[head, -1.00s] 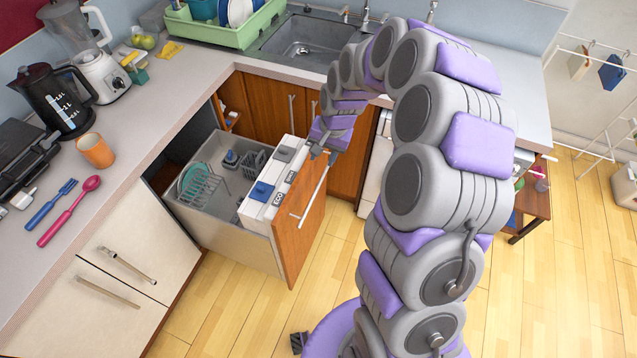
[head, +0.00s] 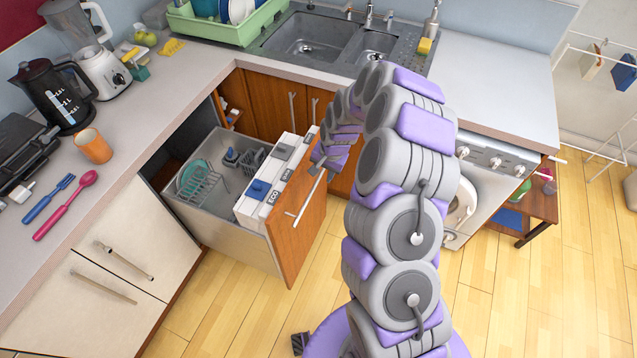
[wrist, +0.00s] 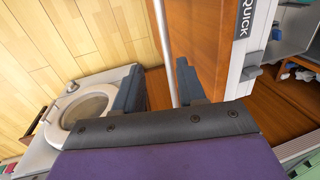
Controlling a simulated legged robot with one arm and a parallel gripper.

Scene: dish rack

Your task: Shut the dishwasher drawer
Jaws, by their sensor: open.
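The dishwasher drawer (head: 222,232) stands pulled out from the left counter, with a wooden front panel (head: 292,238) and a metal bar handle (head: 307,200). Inside are a wire rack with a teal plate (head: 192,178) and a grey basket. My gripper (head: 322,160) is at the far upper corner of the panel, near the handle's upper end. In the wrist view my gripper (wrist: 160,85) has its fingers apart, with the handle bar (wrist: 163,50) and part of the panel (wrist: 205,40) between or beyond them. Contact cannot be told.
A white washing machine or oven (head: 480,190) stands to the right under the counter. A wooden side table (head: 528,210) is beyond it. The wooden floor (head: 225,310) in front of the drawer is clear. A kettle (head: 52,98) and an orange cup (head: 94,146) stand on the left counter.

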